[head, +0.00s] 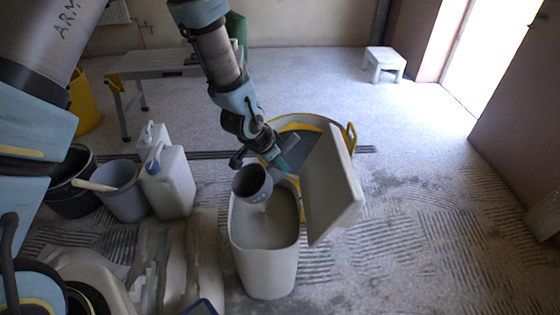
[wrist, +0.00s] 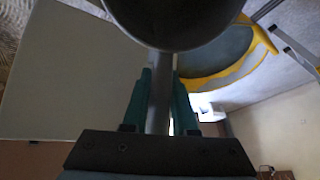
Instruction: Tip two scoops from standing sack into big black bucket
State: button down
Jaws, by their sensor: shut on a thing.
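My gripper (head: 281,157) is shut on the handle of a grey scoop (head: 252,183). The wrist view shows the teal fingers (wrist: 161,100) on either side of the handle, with the scoop's dark round underside (wrist: 175,18) beyond. The scoop is tilted over a tall cream bin (head: 266,268), its mouth toward the head camera. A pale streak shows below its lip, above grey material (head: 265,228) in the bin. A black bucket (head: 66,197) stands at the far left, partly hidden by my arm. I cannot make out a standing sack.
The bin's pale lid (head: 332,185) stands open on its right. A yellow tub (head: 349,139) with grey contents is behind. A grey bucket (head: 124,203) with a handled tool and white canisters (head: 170,187) stand left. A small white stool (head: 384,62) is far back. Floor to the right is clear.

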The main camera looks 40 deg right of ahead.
aim_at(281, 149)
notch_tip(281, 149, down, 18)
jog(key=b, duration=1.1)
jog(key=shift+r+b, duration=0.2)
jog(key=shift+b, duration=0.2)
jog(key=shift+f, duration=0.15)
jog(key=shift+w+f+b, duration=0.1)
jog(key=shift+f+b, duration=0.3)
jog(key=shift+f, duration=0.05)
jog(key=shift+r, duration=0.1)
notch_tip(281, 149, up, 23)
jog(key=p, duration=1.6)
jog(key=shift+r+p, duration=0.15)
jog(key=shift+p, duration=0.25)
